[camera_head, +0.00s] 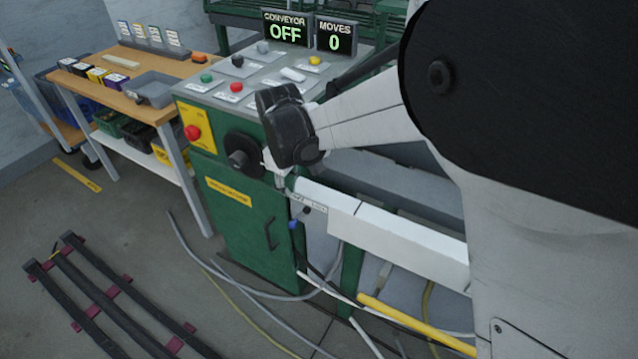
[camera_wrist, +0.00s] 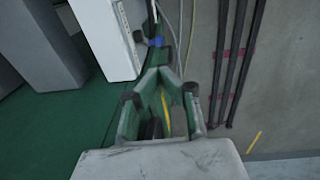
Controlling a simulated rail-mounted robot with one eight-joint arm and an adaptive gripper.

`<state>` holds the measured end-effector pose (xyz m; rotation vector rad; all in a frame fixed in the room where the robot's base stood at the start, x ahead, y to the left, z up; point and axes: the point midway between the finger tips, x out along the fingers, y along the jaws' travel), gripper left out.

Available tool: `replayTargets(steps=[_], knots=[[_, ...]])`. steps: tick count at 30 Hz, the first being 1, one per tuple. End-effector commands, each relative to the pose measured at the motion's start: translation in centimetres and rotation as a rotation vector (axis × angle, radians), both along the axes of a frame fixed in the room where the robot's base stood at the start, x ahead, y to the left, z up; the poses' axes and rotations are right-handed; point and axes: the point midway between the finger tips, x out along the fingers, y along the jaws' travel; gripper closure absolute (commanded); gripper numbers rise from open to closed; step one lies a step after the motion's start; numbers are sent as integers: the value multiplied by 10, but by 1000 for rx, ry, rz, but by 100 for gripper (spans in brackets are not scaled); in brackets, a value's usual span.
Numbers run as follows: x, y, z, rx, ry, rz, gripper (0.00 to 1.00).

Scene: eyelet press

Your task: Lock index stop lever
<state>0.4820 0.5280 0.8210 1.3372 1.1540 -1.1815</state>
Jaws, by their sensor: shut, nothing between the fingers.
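A small lever with a blue knob (camera_head: 296,223) hangs below the left end of the white rail on the green machine; I take it for the index stop lever. Its blue part (camera_wrist: 155,42) also shows in the wrist view, just beyond my fingertips and apart from them. My gripper (camera_wrist: 158,72) is shut and empty. In the head view my gripper (camera_head: 281,180) is small and partly hidden by my wrist, above the lever near the rail end. Whether the lever is locked cannot be told.
The white rail (camera_head: 385,236) runs right from the green cabinet (camera_head: 235,225). The control panel (camera_head: 255,75) has buttons and displays reading "CONVEYOR OFF" and "MOVES 0". A wooden workbench (camera_head: 115,80) stands left. Cables and dark floor rails (camera_head: 110,305) lie on the floor.

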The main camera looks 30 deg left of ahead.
Motion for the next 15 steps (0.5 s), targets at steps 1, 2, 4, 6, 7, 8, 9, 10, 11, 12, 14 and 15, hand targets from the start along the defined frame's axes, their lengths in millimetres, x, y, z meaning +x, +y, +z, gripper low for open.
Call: replayTargets(steps=[1,2,4,6,7,8,9,10,11,12,14,15], knots=[[0,0,0,0,0,0,100],[0,0,0,0,0,0,100],[0,0,0,0,0,0,100],[0,0,-2,0,0,0,100],[0,0,-3,0,0,0,100],[1,0,-5,0,0,0,100],[1,0,-9,0,0,0,100],[1,0,-12,0,0,0,100],[1,0,-16,0,0,0,100],[2,1,-22,0,0,0,100],[3,1,-33,0,0,0,100],[3,2,-40,0,0,0,100]])
